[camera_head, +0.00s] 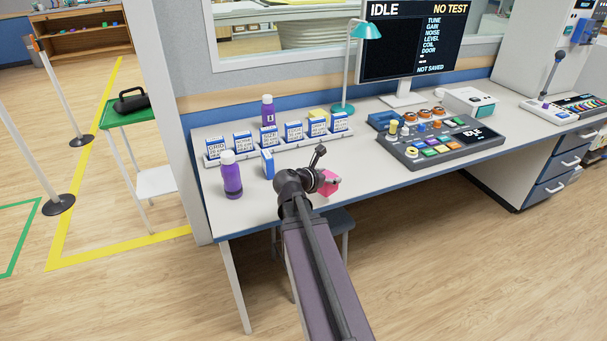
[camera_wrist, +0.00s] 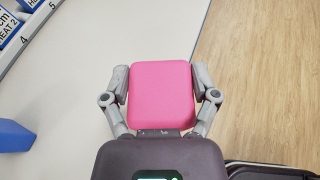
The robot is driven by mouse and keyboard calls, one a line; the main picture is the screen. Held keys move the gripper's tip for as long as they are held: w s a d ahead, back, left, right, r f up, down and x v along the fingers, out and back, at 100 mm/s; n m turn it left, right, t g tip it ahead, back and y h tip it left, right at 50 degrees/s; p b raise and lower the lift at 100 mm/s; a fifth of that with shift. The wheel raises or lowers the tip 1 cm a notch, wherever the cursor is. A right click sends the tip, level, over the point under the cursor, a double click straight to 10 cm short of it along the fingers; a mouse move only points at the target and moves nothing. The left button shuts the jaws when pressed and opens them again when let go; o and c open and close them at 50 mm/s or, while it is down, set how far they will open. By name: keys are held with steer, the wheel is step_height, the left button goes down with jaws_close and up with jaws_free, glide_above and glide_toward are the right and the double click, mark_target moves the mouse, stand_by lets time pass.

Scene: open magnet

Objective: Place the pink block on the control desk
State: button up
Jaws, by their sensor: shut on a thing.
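The pink block (camera_wrist: 161,95) is between the two fingers of my gripper (camera_wrist: 161,92) in the wrist view, with a finger against each side. It also shows in the head view (camera_head: 329,186), partly hidden behind my gripper (camera_head: 318,178). My gripper is shut on it near the front edge of the control desk (camera_head: 365,163). In the wrist view the desk's white top (camera_wrist: 85,75) lies on the left and wooden floor on the right. I cannot tell whether the block touches the desk.
A rack of cards (camera_head: 270,145) lies behind. A button console (camera_head: 440,140), monitor (camera_head: 409,45) and teal lamp (camera_head: 350,85) are to the right. Desk top between rack and console is clear.

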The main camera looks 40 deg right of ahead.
stand_by(0.3)
steer(key=w+d, duration=0.2)
steer(key=w, duration=0.2)
steer(key=w+d+f+b, duration=0.1)
steer(key=w+d, duration=0.1)
steer(key=w, duration=0.3)
steer(key=w+d, duration=0.3)
steer(key=w, duration=0.2)
steer(key=shift+w+f+b, duration=0.15)
steer(key=shift+f+b, duration=0.05)
steer(key=shift+b, duration=0.1)
steer(key=shift+f, duration=0.1)
steer(key=shift+f+b, duration=1.7)
steer(key=shift+b, duration=0.05)
steer(key=shift+f, duration=0.15)
steer(key=o, duration=0.6)
